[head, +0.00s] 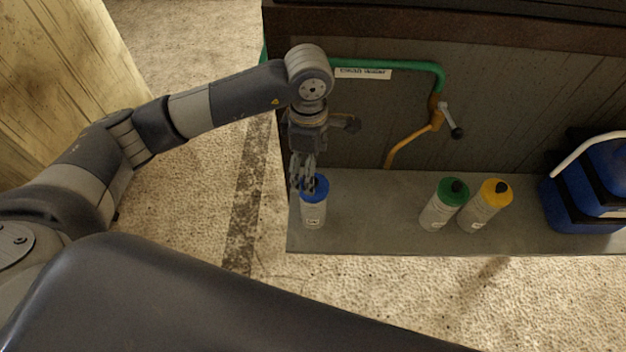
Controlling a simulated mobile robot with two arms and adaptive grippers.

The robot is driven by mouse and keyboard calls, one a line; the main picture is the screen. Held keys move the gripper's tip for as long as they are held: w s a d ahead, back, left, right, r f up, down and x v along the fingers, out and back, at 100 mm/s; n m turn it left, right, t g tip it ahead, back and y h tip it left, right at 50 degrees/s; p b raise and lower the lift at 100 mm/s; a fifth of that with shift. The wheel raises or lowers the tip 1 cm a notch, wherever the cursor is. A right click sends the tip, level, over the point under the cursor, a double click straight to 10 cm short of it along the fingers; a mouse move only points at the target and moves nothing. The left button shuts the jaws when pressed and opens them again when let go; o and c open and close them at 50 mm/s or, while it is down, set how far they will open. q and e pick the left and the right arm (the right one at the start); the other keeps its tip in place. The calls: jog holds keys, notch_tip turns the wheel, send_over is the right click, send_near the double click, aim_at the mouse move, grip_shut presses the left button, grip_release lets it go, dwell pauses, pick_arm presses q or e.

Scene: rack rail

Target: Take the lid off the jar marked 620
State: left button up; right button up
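A pale jar with a blue lid (313,212) stands upright near the left end of the grey shelf (370,235). It has a small label whose marking is too small to read. Two more pale jars, one with a green lid (443,206) and one with a yellow lid (487,206), stand close together to the right; I cannot read a 620 on any of them. My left gripper (304,186) points down at the blue lid and overlaps its left side. Whether its fingers touch or grip the lid is unclear. My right gripper is out of view.
A green pipe (415,64) with a labelled section and an orange-brown pipe (410,142) with a lever handle (449,119) run along the wall behind. A blue container with a white handle (590,200) stands at the shelf's right end. The shelf is clear between the jars.

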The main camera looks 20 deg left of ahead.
aim_at(321, 185)
pick_arm(q)
notch_tip(321, 185, down, 6)
jog(key=shift+s+d+r+p, duration=0.15)
jog(key=shift+r+p, duration=0.1)
jog(key=shift+p, duration=1)
jog(key=shift+f, duration=0.2)
jog(key=c, duration=1)
